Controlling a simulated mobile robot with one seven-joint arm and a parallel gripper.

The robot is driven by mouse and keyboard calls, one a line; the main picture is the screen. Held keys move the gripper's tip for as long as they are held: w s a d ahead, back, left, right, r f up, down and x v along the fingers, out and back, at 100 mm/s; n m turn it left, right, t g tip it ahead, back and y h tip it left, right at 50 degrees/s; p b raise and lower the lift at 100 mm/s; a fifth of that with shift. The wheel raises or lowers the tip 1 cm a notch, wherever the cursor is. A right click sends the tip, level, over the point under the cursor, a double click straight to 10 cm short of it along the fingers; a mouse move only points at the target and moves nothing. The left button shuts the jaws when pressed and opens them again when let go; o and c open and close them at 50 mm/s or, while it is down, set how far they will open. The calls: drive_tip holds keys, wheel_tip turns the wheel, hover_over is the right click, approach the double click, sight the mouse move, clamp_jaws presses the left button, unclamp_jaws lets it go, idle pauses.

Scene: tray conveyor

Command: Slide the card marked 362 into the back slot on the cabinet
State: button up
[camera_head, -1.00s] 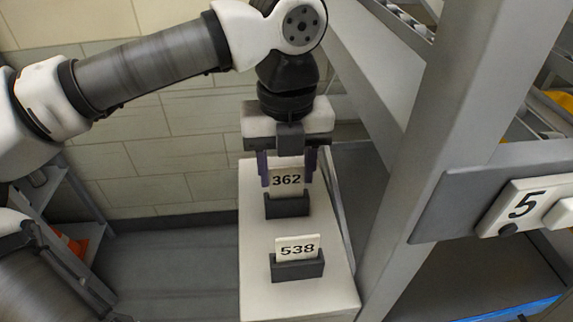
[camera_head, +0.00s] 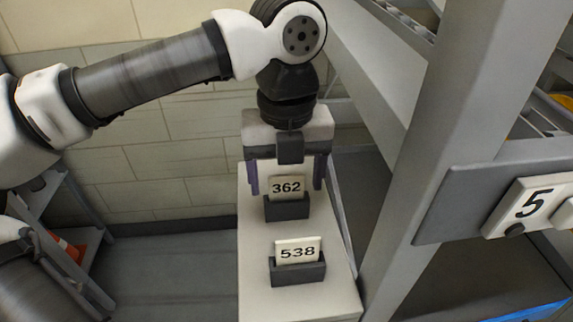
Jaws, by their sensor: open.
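The pale card marked 362 (camera_head: 286,187) stands upright in the back slot (camera_head: 287,209), a dark holder on top of the white cabinet (camera_head: 256,272). The card's lower edge is hidden inside the holder. My gripper (camera_head: 286,188) is open around the card from above. One finger is to the left and one to the right of the card, with a gap on each side.
A second card marked 538 (camera_head: 297,252) stands in the front dark holder (camera_head: 298,271). A grey post (camera_head: 432,150) and a panel with a sign marked 5 (camera_head: 530,203) are to the right. A brick wall (camera_head: 180,150) is behind.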

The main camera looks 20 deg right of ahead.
wheel_tip(320, 180, up, 14)
idle(0.4)
drive_tip(key=shift+f, duration=0.2)
